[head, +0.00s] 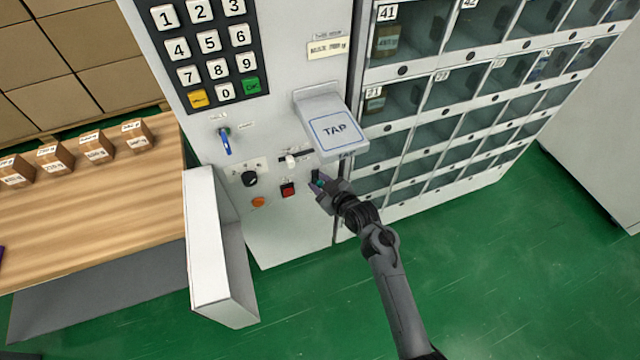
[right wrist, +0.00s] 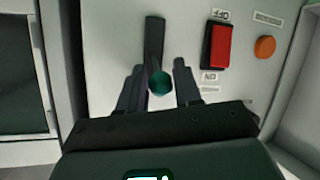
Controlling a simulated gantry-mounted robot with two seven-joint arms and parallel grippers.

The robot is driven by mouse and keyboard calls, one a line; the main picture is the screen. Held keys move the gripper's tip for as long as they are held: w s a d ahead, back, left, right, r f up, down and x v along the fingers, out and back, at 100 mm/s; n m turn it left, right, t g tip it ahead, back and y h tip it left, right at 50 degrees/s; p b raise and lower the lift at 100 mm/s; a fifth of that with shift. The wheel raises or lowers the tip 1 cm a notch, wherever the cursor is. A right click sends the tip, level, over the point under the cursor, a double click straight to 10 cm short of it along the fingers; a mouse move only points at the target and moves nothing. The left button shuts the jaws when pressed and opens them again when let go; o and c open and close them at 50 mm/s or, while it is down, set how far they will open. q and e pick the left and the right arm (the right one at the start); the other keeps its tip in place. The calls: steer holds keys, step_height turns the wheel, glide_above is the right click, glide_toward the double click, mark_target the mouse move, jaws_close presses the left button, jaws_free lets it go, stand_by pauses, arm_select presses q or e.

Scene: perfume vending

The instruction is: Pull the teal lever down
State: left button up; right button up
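The teal lever has a round teal knob (right wrist: 160,83) and sits on a dark upright strip (right wrist: 154,40) on the machine's pale panel. In the head view only a small bit of teal (head: 320,183) shows beside my right gripper (head: 321,188), which hides most of the lever. In the right wrist view my right gripper (right wrist: 159,88) is open, with one finger on each side of the knob. A gap shows between the knob and the right-hand finger; the left-hand finger is closer to it. I cannot tell whether it touches. My left gripper is not in view.
A red switch (head: 288,190) and an orange button (head: 258,202) sit left of the gripper. The TAP reader (head: 335,132) juts out above it. A white open bin (head: 208,250) projects lower left. Glass-fronted compartments (head: 400,100) stand right.

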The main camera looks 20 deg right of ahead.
jaws_close()
steer(key=shift+f, duration=0.1)
